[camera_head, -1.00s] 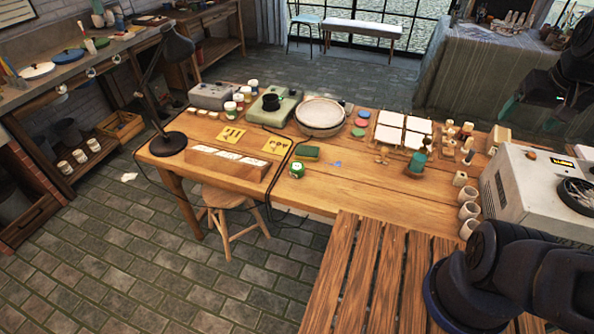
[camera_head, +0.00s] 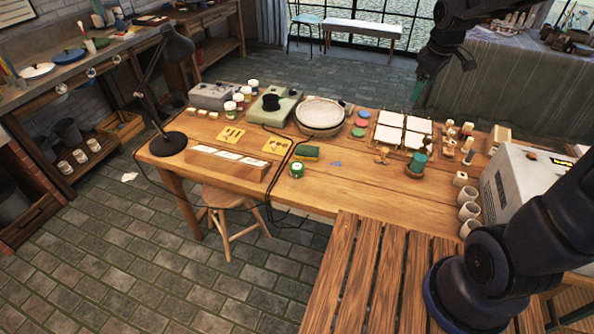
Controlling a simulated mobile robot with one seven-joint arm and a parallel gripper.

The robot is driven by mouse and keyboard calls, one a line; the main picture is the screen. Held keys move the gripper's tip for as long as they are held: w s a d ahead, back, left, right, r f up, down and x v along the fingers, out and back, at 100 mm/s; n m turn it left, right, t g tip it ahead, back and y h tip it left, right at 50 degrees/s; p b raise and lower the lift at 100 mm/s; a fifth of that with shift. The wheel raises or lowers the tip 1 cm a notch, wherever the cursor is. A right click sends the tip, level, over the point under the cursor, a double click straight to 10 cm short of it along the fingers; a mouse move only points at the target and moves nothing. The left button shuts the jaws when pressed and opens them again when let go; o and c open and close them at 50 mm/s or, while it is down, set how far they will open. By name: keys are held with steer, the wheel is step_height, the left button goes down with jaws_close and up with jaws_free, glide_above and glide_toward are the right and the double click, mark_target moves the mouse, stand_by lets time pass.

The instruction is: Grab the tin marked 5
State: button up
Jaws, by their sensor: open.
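Several small paint tins with pale lids stand in a row at the back left of the table, among them a front tin (camera_head: 230,108) and a rear tin (camera_head: 254,86). A separate green-and-white tin (camera_head: 297,170) stands near the table's front edge, by a green sponge-like block. The numbers on the tins are too small to read, so I cannot tell which is marked 5. My gripper (camera_head: 417,93) is open and empty. It points downward in front of the grey-green cloth, high at the back right, well apart from all the tins.
A black lamp (camera_head: 170,142) stands at the table's left end. A round pale wheel (camera_head: 320,114) and white square tiles (camera_head: 389,134) lie in the middle. A green cup (camera_head: 416,163) and a boxy machine (camera_head: 520,190) stand to the right. The front middle of the wooden table (camera_head: 350,190) is mostly clear.

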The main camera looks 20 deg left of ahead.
steer(key=w+a+f+n+g, duration=0.15)
steer(key=a+f+n, duration=0.4)
steer(key=a, duration=0.65)
steer(key=n+g, duration=0.1)
steer(key=n, duration=0.9)
glide_above(297, 166)
step_height(297, 166, down, 21)
steer(key=shift+s+a+f+h, duration=0.25)
steer(key=shift+a+f+h, duration=0.1)
steer(key=shift+f, duration=0.1)
step_height(297, 166, down, 4)
steer(key=shift+f, duration=0.15)
steer(key=shift+w+d+f, duration=0.15)
steer(key=shift+d+f, duration=0.05)
steer(key=shift+f, duration=1.2)
steer(key=shift+w+d+f, duration=0.1)
steer(key=shift+d+f, duration=0.05)
steer(key=shift+f, duration=1.25)
steer(key=shift+c, duration=0.4)
steer(key=c, duration=1)
